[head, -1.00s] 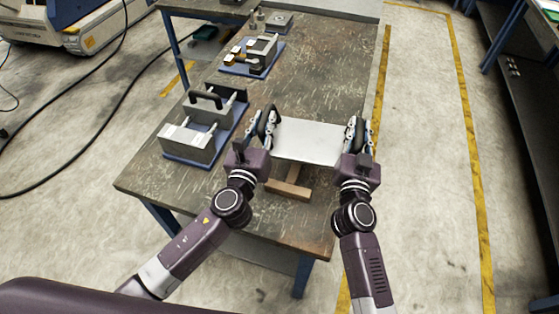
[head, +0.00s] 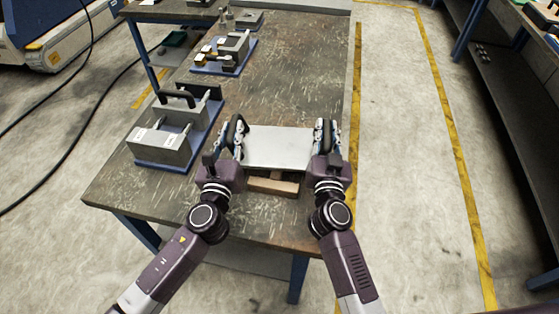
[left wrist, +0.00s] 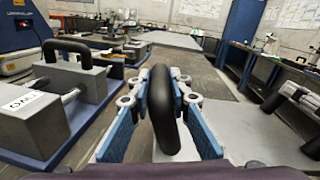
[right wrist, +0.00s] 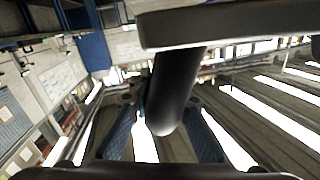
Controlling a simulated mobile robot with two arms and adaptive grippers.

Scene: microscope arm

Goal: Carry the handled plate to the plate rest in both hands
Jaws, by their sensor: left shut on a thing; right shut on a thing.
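The handled plate (head: 279,148) is a light grey, flat slab, held roughly level between my two grippers over the near part of the table. My left gripper (head: 235,134) is shut on its left black handle, which stands between the blue finger pads in the left wrist view (left wrist: 163,108). My right gripper (head: 325,135) is shut on the right handle, dark between the pads in the right wrist view (right wrist: 170,95). A brown wooden piece (head: 272,187), possibly the plate rest, shows just below the plate's near edge; its far part is hidden by the plate.
A grey case-like fixture with a black handle (head: 160,148) stands on a blue base left of my left gripper. Another blue-based fixture (head: 225,55) is farther back. The worn table top (head: 290,85) beyond the plate is clear. The table's right edge is close to my right gripper.

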